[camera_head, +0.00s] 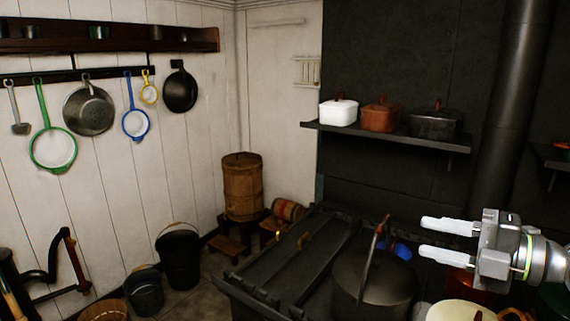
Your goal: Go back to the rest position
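My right gripper (449,241) comes in from the right edge of the head view, above the stove. Its two pale fingers point left and stand apart, with nothing between them. It hovers over the area right of a large dark pot (376,284), and I see no contact with it. My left gripper is not in the view.
The black stove (262,291) fills the lower middle. A stovepipe (512,100) rises behind my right gripper. A shelf (390,138) holds a white, a brown and a black pot. A wooden barrel (242,187) and dark buckets (179,259) stand left. Pans hang on the left wall.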

